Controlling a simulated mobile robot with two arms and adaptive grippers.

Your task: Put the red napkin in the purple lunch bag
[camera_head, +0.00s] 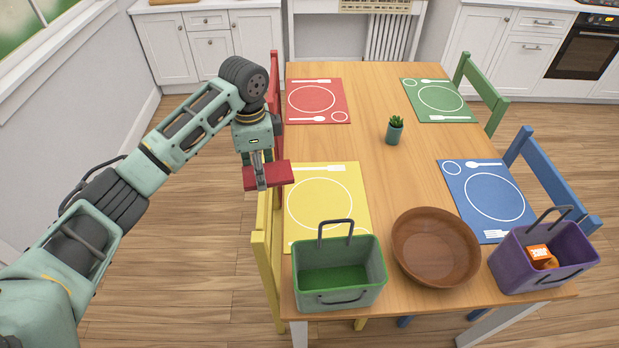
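My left gripper (260,176) hangs at the left side of the table, over the gap by the yellow chair. It is shut on the red napkin (279,174), a flat dark red piece held above table height, near the far corner of the yellow placemat. The purple lunch bag (535,277) stands at the table's near right corner with its handle up. An orange box (541,256) and another orange item lie inside it. My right gripper is not in view.
A green lunch bag (338,274) stands at the near left corner. A brown bowl (436,247) sits between the two bags. A small potted plant (395,130) stands mid-table. Red, green, yellow and blue placemats lie flat, with chairs along both sides.

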